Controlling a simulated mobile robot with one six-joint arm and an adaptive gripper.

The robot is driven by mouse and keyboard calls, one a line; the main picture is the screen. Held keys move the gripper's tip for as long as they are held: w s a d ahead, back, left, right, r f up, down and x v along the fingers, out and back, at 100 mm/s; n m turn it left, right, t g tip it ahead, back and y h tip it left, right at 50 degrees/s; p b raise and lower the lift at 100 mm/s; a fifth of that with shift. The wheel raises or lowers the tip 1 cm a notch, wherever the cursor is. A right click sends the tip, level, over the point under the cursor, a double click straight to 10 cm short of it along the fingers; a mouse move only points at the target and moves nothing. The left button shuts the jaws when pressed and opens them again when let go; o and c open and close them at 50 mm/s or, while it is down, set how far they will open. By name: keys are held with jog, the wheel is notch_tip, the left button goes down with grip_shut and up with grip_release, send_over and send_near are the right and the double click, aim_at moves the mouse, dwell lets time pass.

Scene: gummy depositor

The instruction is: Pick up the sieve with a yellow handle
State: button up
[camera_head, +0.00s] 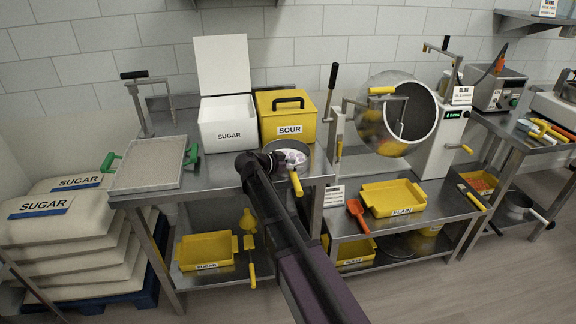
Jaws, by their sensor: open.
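A round metal sieve (293,154) sits on the left steel table, in front of the yellow SOUR box. Its yellow handle (296,185) points toward the table's front edge. My gripper (279,161) is open and lies at the sieve's left side, overlapping its bowl in this view. The dark wrist and gripper hide part of the sieve's left rim. I cannot tell whether the fingers touch it or hover above.
A white SUGAR bin (227,136) with a raised lid and the yellow SOUR box (285,117) stand behind. A tray with green handles (151,163) is at left. A rotating metal drum (397,112) and yellow PLAIN tray (393,198) are at right.

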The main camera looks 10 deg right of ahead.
dwell(0.5)
grip_shut()
jog(key=shift+r, duration=0.25)
notch_tip(320, 180, up, 4)
jog(key=p, duration=0.4)
jog(key=shift+f, duration=0.15)
jog(key=s+d+p, duration=0.1)
jog(key=s+d, duration=0.1)
jog(key=s, duration=1.3)
jog(key=shift+s+d+r, duration=0.3)
jog(key=shift+s+r, duration=0.1)
jog(key=shift+r, duration=0.05)
jog(key=shift+d, duration=0.15)
